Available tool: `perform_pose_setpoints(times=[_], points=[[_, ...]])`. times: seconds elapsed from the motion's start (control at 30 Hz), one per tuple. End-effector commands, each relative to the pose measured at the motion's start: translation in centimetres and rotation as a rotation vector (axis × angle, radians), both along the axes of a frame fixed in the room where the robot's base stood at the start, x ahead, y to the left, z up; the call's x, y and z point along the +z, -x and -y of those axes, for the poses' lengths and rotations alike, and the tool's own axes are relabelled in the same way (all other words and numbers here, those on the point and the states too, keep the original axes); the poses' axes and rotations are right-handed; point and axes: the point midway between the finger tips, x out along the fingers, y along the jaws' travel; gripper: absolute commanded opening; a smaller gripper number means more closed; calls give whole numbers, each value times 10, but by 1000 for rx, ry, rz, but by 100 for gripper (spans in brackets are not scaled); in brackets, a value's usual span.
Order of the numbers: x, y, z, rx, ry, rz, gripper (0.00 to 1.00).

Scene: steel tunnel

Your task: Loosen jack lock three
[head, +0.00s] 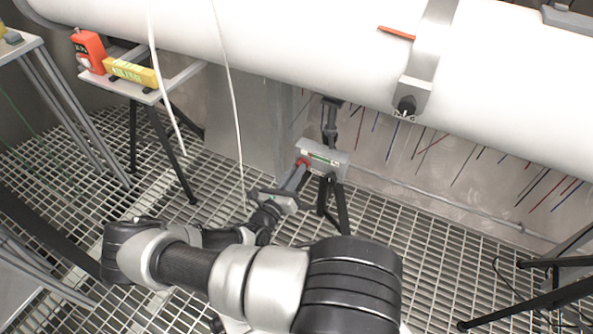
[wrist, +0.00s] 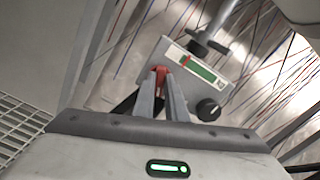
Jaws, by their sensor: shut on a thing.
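A jack stands under the big white pipe, with a light grey box (head: 335,163) on a black tripod. A small red lock handle (head: 304,162) sits at the left end of the box. My gripper (head: 300,170) reaches it from the lower left and is shut on it. In the wrist view, the two grey fingers of my gripper (wrist: 161,82) close on the red handle (wrist: 160,70), mostly hidden between them. The box (wrist: 222,93) there carries a green strip gauge with a red mark (wrist: 197,66) and a black knob (wrist: 208,110). I cannot read a number on it.
A small table at left holds a red device (head: 89,50) and a yellow box (head: 131,72). Pale cables hang in front. Black legs (head: 545,290) stand at lower right on the grating.

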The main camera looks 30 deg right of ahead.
Motion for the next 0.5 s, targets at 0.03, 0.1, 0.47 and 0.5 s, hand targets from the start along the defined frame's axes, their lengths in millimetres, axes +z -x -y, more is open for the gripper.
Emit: perform_pose_setpoints(times=[0.03,0.1,0.47,0.5], points=[[0,0,0,0,22,-39,0],[0,0,0,-1,55,-97,0],[-2,-1,-2,0,229,-391,0],[-2,-1,-2,0,247,-423,0]])
